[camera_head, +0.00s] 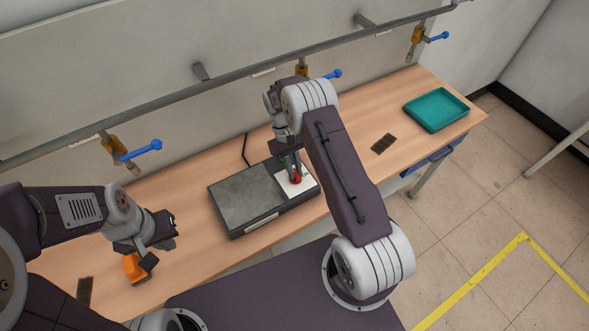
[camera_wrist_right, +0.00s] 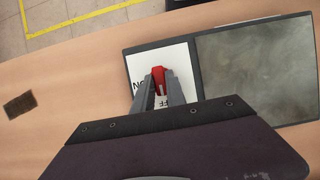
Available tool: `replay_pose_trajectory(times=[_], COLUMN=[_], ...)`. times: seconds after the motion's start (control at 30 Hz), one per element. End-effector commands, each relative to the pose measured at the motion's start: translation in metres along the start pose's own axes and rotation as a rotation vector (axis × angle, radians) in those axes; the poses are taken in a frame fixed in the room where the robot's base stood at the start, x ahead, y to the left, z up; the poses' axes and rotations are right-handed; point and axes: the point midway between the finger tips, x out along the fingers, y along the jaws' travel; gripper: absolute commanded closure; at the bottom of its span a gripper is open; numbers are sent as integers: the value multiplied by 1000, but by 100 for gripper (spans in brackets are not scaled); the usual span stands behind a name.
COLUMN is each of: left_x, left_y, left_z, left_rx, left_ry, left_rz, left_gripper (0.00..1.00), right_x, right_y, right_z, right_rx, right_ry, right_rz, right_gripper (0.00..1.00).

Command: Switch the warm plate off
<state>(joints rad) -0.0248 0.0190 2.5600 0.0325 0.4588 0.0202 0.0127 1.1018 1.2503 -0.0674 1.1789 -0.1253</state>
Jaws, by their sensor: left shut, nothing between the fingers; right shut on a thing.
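The warm plate (camera_head: 244,199) is a dark box with a grey heating surface, standing on the wooden bench. It also shows in the right wrist view (camera_wrist_right: 255,70). A white label panel (camera_head: 304,187) lies at its right end, with a red switch knob (camera_head: 296,179) on it. In the wrist view the red knob (camera_wrist_right: 158,76) sits between the fingers of my right gripper (camera_wrist_right: 162,92), which is shut on it. Part of the lettering, including "FF", shows on the panel (camera_wrist_right: 143,62); the fingers hide the rest. My left gripper (camera_head: 148,262) is shut and empty, left of the plate.
An orange object (camera_head: 133,267) is by my left gripper. A teal tray (camera_head: 437,110) stands at the bench's right end. A dark patch (camera_head: 383,144) lies between tray and plate. Blue-handled valves (camera_head: 142,150) line the pipe along the wall. The bench right of the plate is mostly clear.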

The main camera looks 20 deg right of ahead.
Motion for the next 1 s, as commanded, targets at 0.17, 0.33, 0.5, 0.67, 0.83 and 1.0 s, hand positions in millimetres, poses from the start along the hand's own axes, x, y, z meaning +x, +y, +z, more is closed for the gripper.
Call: replay_pose_trajectory(times=[0.17,0.33,0.5,0.67,0.83,1.0], left_x=[0,0,0,0,4,15], left_y=[0,0,0,0,0,0], left_z=[0,0,0,0,0,2], left_rx=[0,0,0,0,0,0], left_ry=[0,0,0,0,0,0], left_rz=[0,0,0,0,0,0], left_gripper=[100,100,100,100,100,100], right_x=[-2,-2,-1,-1,-9,-45], right_y=[1,1,0,0,0,0], right_z=[0,0,0,0,-2,-2], right_rx=[-6,-6,-5,-4,-4,-4], right_ry=[3,3,3,2,5,8], right_rz=[4,4,3,2,3,3], right_gripper=[100,100,62,62,62,62])
